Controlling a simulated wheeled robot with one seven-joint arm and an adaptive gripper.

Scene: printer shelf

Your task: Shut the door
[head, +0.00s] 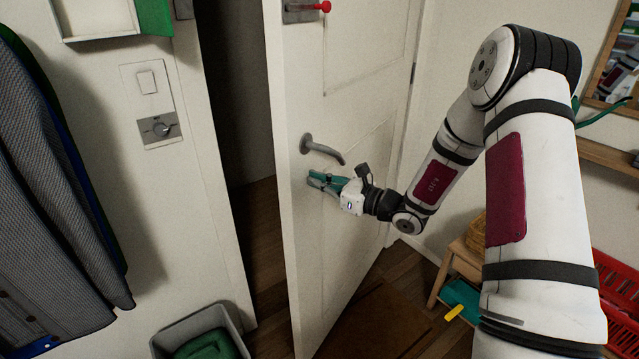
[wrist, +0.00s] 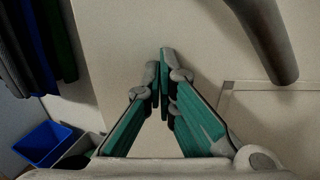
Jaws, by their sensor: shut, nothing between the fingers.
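The white door (head: 355,110) stands ajar in the head view, with a dark gap between its free left edge and the frame (head: 212,150). Its grey lever handle (head: 322,150) is on the door near that edge. My gripper (head: 312,180) is just below the handle, close to the door's face; I cannot tell whether it touches. In the wrist view my gripper (wrist: 163,62) is shut and empty, its teal fingers together in front of the door (wrist: 125,25). The handle (wrist: 265,35) shows at the upper right there, apart from the fingers.
A grey bin (head: 205,325) with a green thing inside stands on the floor left of the doorway. Coats (head: 50,190) hang at the left. A light switch (head: 147,82) is on the wall. A wooden stool (head: 460,262) and red crate (head: 615,290) stand at the right.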

